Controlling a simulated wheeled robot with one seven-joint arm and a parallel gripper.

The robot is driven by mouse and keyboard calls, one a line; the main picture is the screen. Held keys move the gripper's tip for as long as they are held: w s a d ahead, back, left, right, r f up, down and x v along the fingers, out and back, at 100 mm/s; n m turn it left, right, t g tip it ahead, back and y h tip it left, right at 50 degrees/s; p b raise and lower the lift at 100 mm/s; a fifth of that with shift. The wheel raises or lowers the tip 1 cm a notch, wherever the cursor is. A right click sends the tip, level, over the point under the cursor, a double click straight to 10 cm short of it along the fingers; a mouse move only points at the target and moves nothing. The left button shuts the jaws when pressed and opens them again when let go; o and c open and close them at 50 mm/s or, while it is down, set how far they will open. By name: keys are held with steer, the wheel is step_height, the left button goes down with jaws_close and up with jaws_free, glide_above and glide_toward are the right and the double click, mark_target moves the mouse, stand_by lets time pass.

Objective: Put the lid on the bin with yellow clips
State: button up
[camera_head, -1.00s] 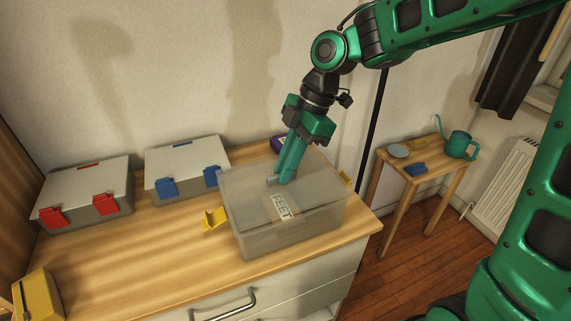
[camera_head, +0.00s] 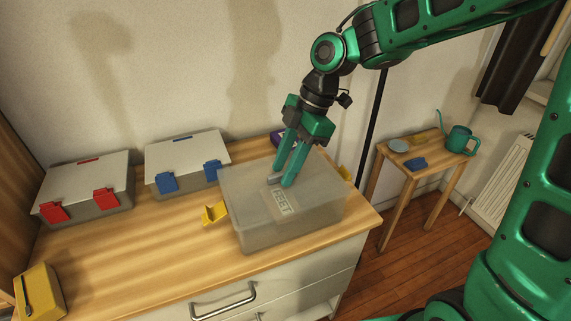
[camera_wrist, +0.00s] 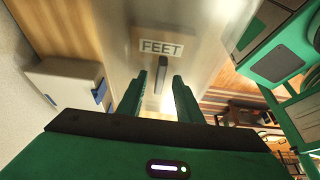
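The bin with yellow clips (camera_head: 285,235) is a translucent grey box near the right end of the worktop. Its clear lid (camera_head: 247,180) lies over its top, looking level and lined up with the rim. A label reading FEET shows through it, also in the wrist view (camera_wrist: 160,48). The left yellow clip (camera_head: 214,214) sticks outward, open; the right clip (camera_head: 344,174) is partly hidden. My gripper (camera_head: 281,179) is low over the lid, its fingers apart on either side of the lid's grey handle (camera_wrist: 162,76). The far rim is partly hidden by my fingers.
A closed bin with red clips (camera_head: 88,183) and one with blue clips (camera_head: 187,160) stand along the wall. A yellow case (camera_head: 40,291) is at the front left, a purple thing (camera_head: 277,139) behind the bin. A side table (camera_head: 430,172) holds a watering can (camera_head: 459,140).

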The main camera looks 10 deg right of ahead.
steer(key=v, duration=1)
steer(key=shift+r, duration=0.35)
steer(key=shift+w+d, duration=0.1)
steer(key=shift+d, duration=0.1)
steer(key=s+d+f+m+t+h, duration=0.1)
steer(key=s+d+f+m, duration=0.15)
steer(key=d+m, duration=0.5)
steer(key=s+d+f+m+t+h, duration=0.1)
steer(key=s+d+m, duration=0.2)
steer(key=d+m, duration=0.45)
steer(key=s+d+f+m+h, duration=0.1)
steer(key=s+d+f+m, duration=0.2)
steer(key=s+d+m, duration=0.3)
steer(key=s+d+f+m+g+h, duration=0.1)
steer(key=s+d+f+m, duration=0.2)
steer(key=s+d+m, duration=0.3)
steer(key=s+d, duration=0.3)
steer(key=s, duration=0.1)
steer(key=shift+s+d+f+m, duration=0.25)
steer(key=shift+s+f+m, duration=0.05)
steer(key=shift+s, duration=0.05)
